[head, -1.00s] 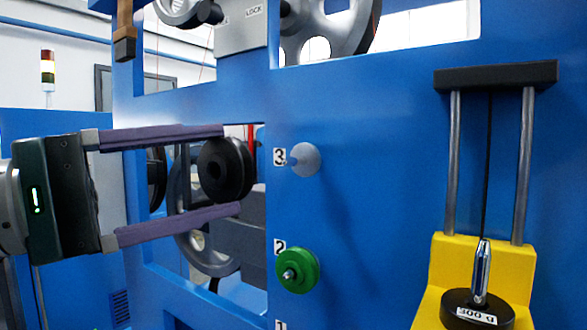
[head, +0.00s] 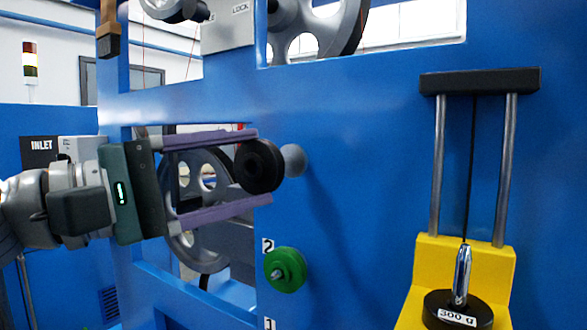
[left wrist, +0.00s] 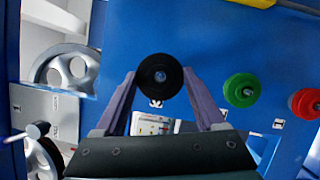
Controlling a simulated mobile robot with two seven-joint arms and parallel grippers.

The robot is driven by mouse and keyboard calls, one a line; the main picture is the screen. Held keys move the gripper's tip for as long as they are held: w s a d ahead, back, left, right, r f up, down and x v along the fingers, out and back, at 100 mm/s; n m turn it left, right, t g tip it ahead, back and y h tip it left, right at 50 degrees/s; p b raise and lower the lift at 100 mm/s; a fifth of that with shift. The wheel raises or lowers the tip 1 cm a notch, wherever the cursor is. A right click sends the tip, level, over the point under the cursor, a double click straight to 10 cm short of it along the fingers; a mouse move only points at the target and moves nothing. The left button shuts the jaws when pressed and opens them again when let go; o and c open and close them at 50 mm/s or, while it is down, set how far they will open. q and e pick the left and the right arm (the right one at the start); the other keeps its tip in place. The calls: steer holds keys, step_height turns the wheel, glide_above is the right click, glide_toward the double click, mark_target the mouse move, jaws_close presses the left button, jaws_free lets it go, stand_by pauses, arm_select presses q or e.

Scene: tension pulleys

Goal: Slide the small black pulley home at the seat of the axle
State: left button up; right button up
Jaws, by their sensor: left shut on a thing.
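The small black pulley (head: 259,166) is held between the purple fingers of my left gripper (head: 262,166), one finger above it and one below. In the left wrist view the pulley (left wrist: 160,76) sits between the two fingertips. The grey axle at position 3 (head: 293,160) stands on the blue panel just right of the pulley, partly covered by it in the head view. I cannot tell the depth gap between them. My right gripper is not in view.
A green pulley (head: 285,270) sits on the axle below, at label 2. A red pulley (left wrist: 305,102) shows in the left wrist view. At right, a yellow stand (head: 483,262) holds a black 300 g weight (head: 457,312) between two rods. A panel opening lies behind my gripper.

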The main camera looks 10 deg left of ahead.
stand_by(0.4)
arm_select(q)
steer(key=shift+w+b, duration=0.1)
steer(key=shift+b, duration=0.3)
stand_by(0.4)
steer(key=shift+b, duration=0.3)
stand_by(0.4)
steer(key=shift+b, duration=0.35)
steer(key=shift+w+d+b, duration=0.3)
steer(key=shift+w+b, duration=0.2)
steer(key=shift+w, duration=0.2)
steer(key=shift+w+d+b, duration=0.25)
steer(key=shift+w+b, duration=0.2)
steer(key=shift+w, duration=0.25)
